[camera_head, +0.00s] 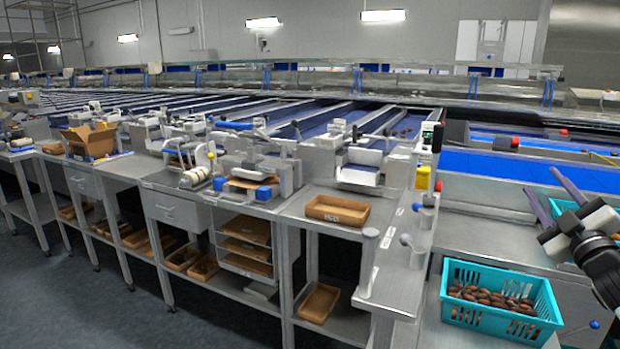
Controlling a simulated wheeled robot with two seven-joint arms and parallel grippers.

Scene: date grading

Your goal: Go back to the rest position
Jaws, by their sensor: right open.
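My right gripper (540,180) is at the right edge of the head view. Its two dark fingers are spread apart, with nothing between them, and point up and to the left. It is raised over the metal table, above and to the right of a teal basket (546,332) that holds brown dates (490,297). My left gripper is out of view.
A second teal basket (566,204) is partly hidden behind my right gripper. An empty brown tray (337,211) lies on the bench left of a metal divider with knobs. Blue conveyor belts (520,165) run behind. Grey floor is open at lower left.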

